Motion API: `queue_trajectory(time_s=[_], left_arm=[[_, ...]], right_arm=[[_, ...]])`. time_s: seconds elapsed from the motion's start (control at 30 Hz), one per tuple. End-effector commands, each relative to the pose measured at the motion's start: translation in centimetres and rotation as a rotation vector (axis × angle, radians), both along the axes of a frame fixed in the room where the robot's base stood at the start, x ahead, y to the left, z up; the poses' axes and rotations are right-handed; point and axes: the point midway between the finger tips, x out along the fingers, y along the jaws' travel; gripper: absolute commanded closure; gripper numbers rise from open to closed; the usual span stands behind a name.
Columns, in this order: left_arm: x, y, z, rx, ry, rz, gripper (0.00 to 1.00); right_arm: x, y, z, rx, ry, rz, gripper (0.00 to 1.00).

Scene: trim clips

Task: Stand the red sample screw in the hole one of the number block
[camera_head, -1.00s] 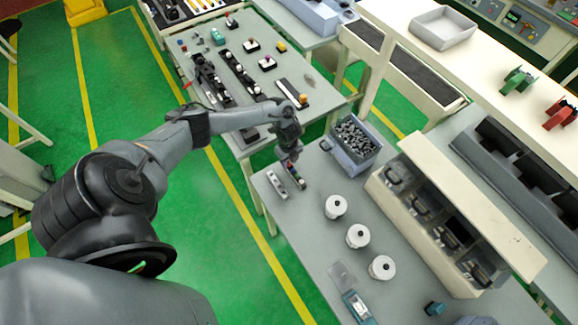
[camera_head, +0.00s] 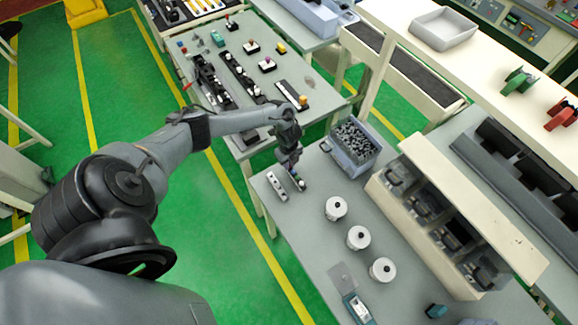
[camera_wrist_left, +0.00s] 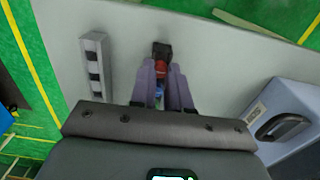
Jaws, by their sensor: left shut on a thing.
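The number block, a pale bar with dark squares, lies on the near bench in the head view (camera_head: 278,184) and left of my gripper in the wrist view (camera_wrist_left: 95,66). My left gripper (camera_head: 292,168) is low over the bench just right of it. In the wrist view my left gripper (camera_wrist_left: 161,76) is shut on the red sample screw (camera_wrist_left: 161,69), whose red part shows between the fingertips. A black piece (camera_wrist_left: 161,49) is just beyond the tips, and something blue shows between the fingers. The screw's lower end is hidden. My right gripper is not in view.
A blue-grey bin of metal parts (camera_head: 372,155) stands right of the gripper; it also shows in the wrist view (camera_wrist_left: 300,125). Several white round containers (camera_head: 336,208) stand nearer on the bench. A cream rack (camera_head: 450,215) borders the right side.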

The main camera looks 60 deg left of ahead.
Motion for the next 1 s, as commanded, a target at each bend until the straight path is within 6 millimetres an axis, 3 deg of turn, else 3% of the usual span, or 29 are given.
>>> queue_trajectory(time_s=[1.0], left_arm=[[0.0, 0.0, 4.7, 0.000, 0.000, 0.000, 1.00]], right_arm=[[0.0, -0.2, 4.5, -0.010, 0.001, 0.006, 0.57]])
